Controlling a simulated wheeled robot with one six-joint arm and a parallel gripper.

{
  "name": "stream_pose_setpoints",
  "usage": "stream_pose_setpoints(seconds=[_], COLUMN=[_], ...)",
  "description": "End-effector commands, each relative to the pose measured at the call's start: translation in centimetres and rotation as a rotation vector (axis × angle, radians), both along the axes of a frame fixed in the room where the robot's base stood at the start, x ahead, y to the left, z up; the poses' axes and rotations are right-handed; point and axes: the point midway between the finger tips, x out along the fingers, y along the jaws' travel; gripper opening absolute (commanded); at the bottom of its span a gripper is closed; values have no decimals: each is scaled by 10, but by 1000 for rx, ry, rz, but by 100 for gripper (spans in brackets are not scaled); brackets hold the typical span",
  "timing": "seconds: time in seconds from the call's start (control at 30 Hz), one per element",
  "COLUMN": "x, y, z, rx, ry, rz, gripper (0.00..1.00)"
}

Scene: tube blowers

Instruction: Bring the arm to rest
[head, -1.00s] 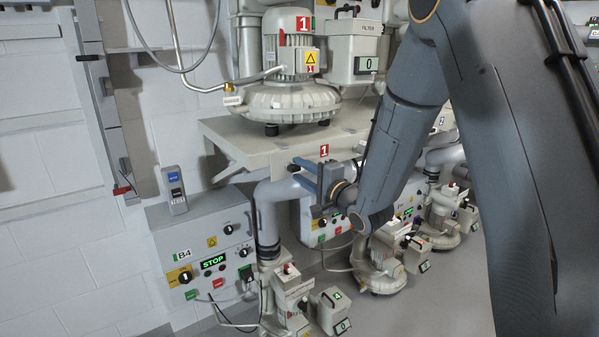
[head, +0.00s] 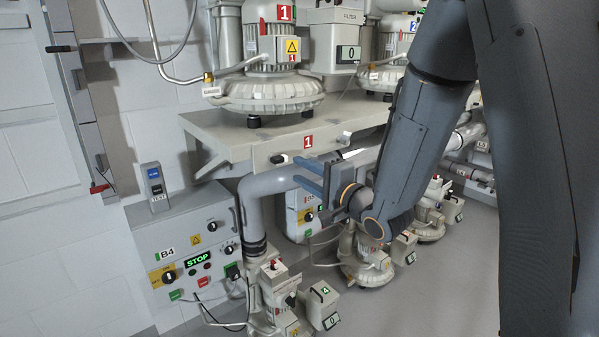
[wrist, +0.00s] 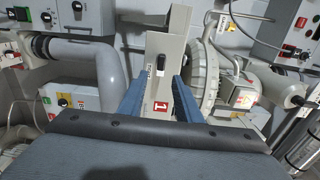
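My gripper (head: 298,171) reaches leftward in the head view, in front of the shelf's lower edge and near the bent grey pipe. Its two blue fingers are apart with nothing visible between them. In the wrist view my gripper (wrist: 158,88) also shows its blue fingers spread. The shelf's edge plate with the red "1" label shows beyond and between them. I cannot tell the exact gap between fingers and shelf. My arm is bent, with its upper links filling the right of the head view.
The shelf (head: 225,140) carries a large blower (head: 268,93) and a filter box (head: 334,52). A B4 control panel (head: 218,225) reading STOP is at lower left. The bent pipe (head: 250,205) runs under the shelf. Small blower units (head: 270,285) stand below. Grey floor (head: 430,290) is open at lower right.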

Motion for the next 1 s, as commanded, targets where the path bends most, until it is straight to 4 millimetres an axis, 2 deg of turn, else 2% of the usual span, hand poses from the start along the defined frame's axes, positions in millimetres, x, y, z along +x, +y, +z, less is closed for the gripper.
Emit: stream_pose_setpoints(seconds=[0.27, 0.37, 0.57, 0.77, 0.87, 1.0], x=[1, 3, -6, -43, -72, -122], y=[-3, -13, -55, -98, -115, -133], z=[-3, -13, -53, -92, -109, -127], rx=[-38, -151, -547, -932, -1095, -1282], ry=[2, 15, 105, 256, 344, 467], rz=[-17, -57, -142, -110, -40, 116], gripper=[31, 31, 31, 31, 31, 31])
